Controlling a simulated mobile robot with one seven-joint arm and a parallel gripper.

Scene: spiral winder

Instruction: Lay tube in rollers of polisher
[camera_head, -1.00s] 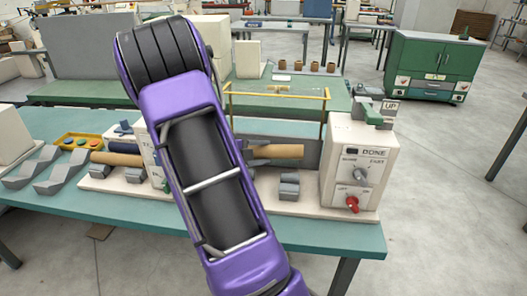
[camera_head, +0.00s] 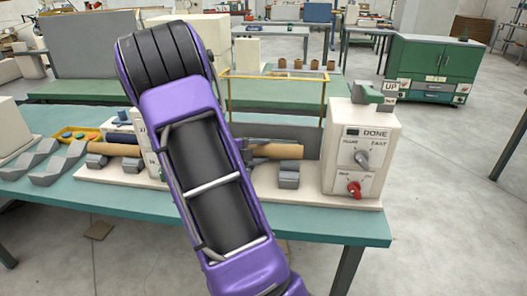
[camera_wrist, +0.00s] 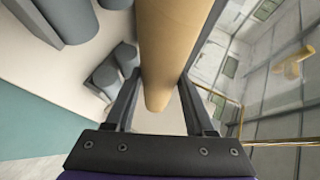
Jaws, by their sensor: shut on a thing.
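My gripper (camera_wrist: 160,80) is shut on a tan cardboard tube (camera_wrist: 170,35), with one dark finger on each side of it. In the head view the tube (camera_head: 278,151) lies level, its right end pointing at the polisher's control box (camera_head: 362,150); my arm hides its left part. Grey rollers (camera_head: 289,175) stand on the polisher's pale base (camera_head: 320,196), in front of and below the tube. In the wrist view the grey rollers (camera_wrist: 108,72) are left of the tube, apart from it in the picture. The exact height between them cannot be told.
The box reads DONE and has a grey knob (camera_head: 362,158), a red knob (camera_head: 354,188) and an UP sign (camera_head: 390,86). A yellow frame (camera_head: 275,76) stands behind the tube. Another tan tube (camera_head: 112,149) lies on the left. Bare teal bench (camera_head: 320,225) shows in front.

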